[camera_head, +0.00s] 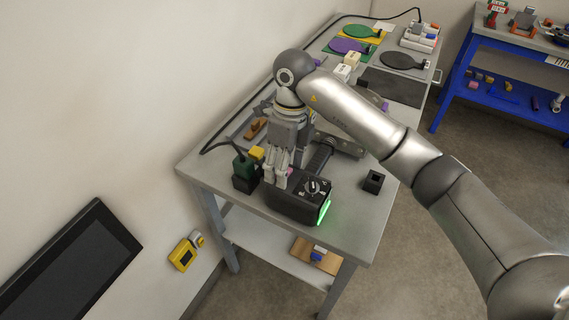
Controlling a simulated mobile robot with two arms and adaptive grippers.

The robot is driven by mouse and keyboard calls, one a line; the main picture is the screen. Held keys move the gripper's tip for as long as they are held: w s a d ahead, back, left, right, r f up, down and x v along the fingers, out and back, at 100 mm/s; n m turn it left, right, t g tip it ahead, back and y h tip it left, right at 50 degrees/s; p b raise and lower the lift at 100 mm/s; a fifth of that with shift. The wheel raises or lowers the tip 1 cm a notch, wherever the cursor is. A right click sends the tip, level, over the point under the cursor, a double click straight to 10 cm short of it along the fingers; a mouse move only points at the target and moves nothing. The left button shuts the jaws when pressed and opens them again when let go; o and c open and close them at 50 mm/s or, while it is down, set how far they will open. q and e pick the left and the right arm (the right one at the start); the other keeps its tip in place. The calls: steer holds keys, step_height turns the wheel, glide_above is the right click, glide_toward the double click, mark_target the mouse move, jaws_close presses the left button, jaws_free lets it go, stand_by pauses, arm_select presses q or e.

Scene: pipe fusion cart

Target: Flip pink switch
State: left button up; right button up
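A black box (297,207) with a dial (312,187) on top sits near the front edge of the grey cart (345,235). Its right side glows green. A small pink part (290,172), which looks like the pink switch, shows at the top of the box, mostly hidden by my gripper. My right gripper (277,178) comes down from above, its fingertips at the upper left of the box, close beside the pink part. Whether they touch it is hidden, and the finger gap is unclear. My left gripper is not in view.
A green and black plug (244,173) stands left of the box. A black square holder (373,182) is to its right. Paddles, including a green one (362,31), lie at the cart's far end. A blue bench (478,95) stands at the back right.

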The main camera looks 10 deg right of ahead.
steer(key=c, duration=0.9)
steer(key=shift+s+f+t+b, duration=0.1)
steer(key=shift+t+b, duration=0.2)
steer(key=shift+b, duration=0.3)
steer(key=shift+c, duration=0.2)
steer(key=shift+h, duration=0.4)
steer(key=shift+a+t, duration=0.1)
steer(key=shift+t, duration=0.2)
steer(key=o, duration=1)
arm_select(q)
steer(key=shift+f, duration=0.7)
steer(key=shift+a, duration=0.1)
